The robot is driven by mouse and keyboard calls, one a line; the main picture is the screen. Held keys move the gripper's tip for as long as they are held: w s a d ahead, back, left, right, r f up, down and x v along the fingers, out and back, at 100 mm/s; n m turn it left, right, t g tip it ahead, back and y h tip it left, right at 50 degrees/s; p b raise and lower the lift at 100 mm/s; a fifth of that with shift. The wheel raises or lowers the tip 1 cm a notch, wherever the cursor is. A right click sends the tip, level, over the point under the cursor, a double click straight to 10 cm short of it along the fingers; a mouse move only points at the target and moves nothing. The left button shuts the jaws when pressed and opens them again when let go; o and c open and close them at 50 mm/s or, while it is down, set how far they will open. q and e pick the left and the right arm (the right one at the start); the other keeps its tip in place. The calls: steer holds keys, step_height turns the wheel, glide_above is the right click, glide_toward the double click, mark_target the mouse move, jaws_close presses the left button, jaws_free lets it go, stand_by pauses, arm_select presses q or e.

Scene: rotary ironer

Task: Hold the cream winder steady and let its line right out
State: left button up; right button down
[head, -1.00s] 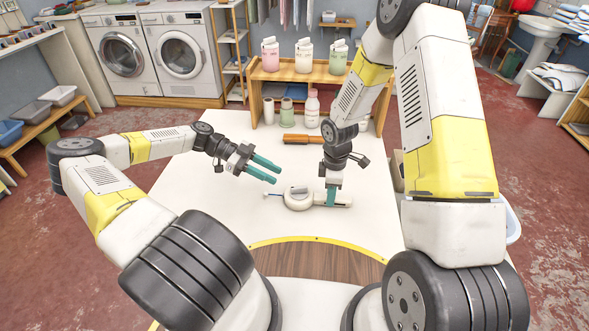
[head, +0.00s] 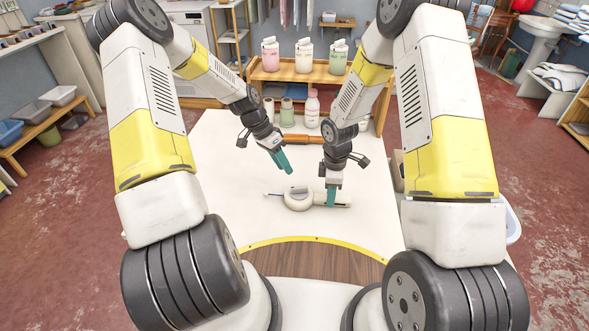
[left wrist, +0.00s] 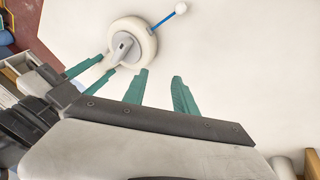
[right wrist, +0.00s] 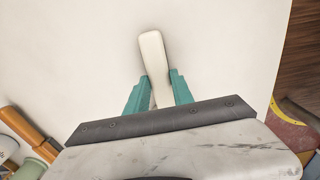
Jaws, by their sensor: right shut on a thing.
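The cream winder (head: 298,199) lies on the white table, its round body to the left and its handle to the right.
The table (head: 235,205) is clear left of the winder.

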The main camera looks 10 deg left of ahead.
arm_select(q)
steer(key=shift+s+d+r+y, duration=0.2)
steer(key=shift+d+r+y, duration=0.1)
steer(key=shift+d, duration=0.25)
steer(key=s+d+r+n, duration=0.1)
steer(key=s+d+r+n+t+y, duration=0.1)
steer(key=d, duration=0.1)
steer(key=shift+d, duration=0.1)
steer(key=shift+s+d+r+n+t+y, duration=0.2)
steer(key=shift+r+n+t+y, duration=0.1)
steer(key=shift+n, duration=0.1)
steer(key=s+r+n+t+y, duration=0.2)
steer(key=s+r+n+t, duration=0.1)
steer(key=s, duration=0.6)
steer(key=shift+d+r+n, duration=0.25)
steer(key=shift+r+n, duration=0.55)
steer(key=shift+r, duration=0.55)
